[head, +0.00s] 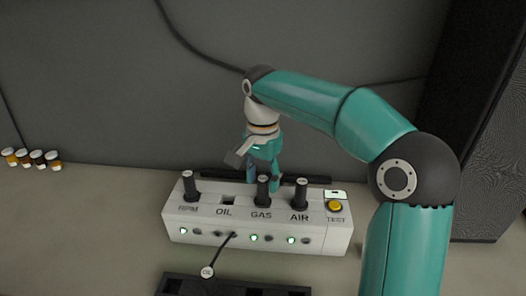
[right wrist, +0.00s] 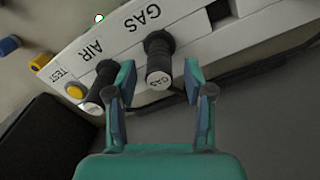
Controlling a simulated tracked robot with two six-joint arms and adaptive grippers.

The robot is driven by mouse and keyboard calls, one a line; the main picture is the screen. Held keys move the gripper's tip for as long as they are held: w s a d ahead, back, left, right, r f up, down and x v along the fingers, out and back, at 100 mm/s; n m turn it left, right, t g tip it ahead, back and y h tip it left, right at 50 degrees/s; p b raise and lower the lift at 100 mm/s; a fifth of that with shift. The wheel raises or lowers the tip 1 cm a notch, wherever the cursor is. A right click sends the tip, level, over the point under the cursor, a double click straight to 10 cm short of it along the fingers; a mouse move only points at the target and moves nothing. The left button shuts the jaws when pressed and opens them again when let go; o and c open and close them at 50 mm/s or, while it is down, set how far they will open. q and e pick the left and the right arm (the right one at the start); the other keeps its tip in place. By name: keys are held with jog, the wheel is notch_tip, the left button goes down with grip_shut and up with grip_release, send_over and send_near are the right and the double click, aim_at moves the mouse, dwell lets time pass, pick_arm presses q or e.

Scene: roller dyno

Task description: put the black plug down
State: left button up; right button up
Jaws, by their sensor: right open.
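The black plug labelled GAS (head: 263,192) stands upright in the GAS place of the white box (head: 185,218). My right gripper (head: 263,180) is behind and above it, jaws open. In the right wrist view the GAS plug (right wrist: 159,62) stands between the spread fingertips of the right gripper (right wrist: 159,68), with gaps on both sides. Other black plugs stand at RPM (head: 190,186) and AIR (head: 300,194). The AIR plug (right wrist: 101,96) is close beside one finger. The OIL socket (head: 228,200) is empty. My left gripper is not in view.
A black lead with a round OIL tag (head: 207,271) runs from the box front. A dark slotted rack (head: 235,288) lies in front. A yellow TEST button (head: 335,206) is at the box's right. Small jars (head: 38,158) stand far left; the bench between is clear.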

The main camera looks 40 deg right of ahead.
notch_tip(320, 180, up, 8)
jog(key=shift+r+p, duration=0.1)
jog(key=shift+p, duration=0.55)
notch_tip(320, 180, up, 13)
jog(key=p, duration=1.1)
dwell(0.4)
